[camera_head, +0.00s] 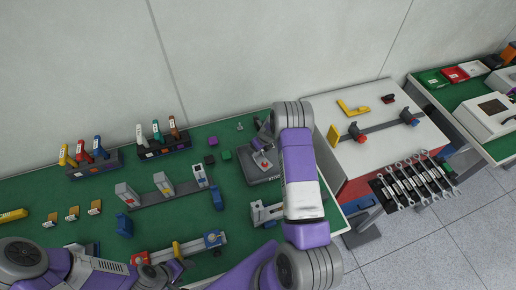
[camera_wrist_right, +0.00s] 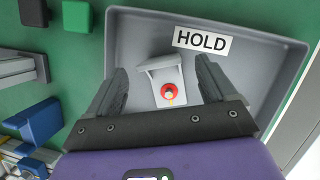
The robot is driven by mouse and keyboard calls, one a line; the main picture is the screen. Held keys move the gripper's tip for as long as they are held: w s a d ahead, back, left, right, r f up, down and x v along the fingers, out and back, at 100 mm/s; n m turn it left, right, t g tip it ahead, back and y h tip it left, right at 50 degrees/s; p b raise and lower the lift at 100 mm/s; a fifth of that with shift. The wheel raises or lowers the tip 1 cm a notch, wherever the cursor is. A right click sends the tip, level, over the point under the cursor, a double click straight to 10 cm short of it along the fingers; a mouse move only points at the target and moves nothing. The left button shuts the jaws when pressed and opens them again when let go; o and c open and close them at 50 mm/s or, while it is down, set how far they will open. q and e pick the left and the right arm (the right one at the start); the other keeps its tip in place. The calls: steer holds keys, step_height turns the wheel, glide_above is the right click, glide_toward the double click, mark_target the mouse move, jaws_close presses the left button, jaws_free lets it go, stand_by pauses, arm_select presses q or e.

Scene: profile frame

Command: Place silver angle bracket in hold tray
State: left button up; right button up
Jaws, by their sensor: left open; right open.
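The silver angle bracket (camera_wrist_right: 178,84) lies inside the grey hold tray (camera_wrist_right: 258,72) in the right wrist view. A red round piece (camera_wrist_right: 168,91) shows on the bracket. My right gripper (camera_wrist_right: 163,68) is open over the tray, with one finger on each side of the bracket and visible gaps between. In the head view the bracket (camera_head: 262,161) and tray (camera_head: 262,179) sit beside my right forearm, which partly hides that area. My left gripper (camera_head: 172,270) is open low in the head view, away from the tray; its fingertips are hard to make out.
A rail fixture (camera_head: 165,193) with upright grey blocks stands left of the tray. Tool racks (camera_head: 95,163) line the back. A white-topped table (camera_head: 375,150) stands at right.

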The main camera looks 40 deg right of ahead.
steer(key=v, duration=1)
steer(key=shift+s+r, duration=0.15)
steer(key=shift+r, duration=0.2)
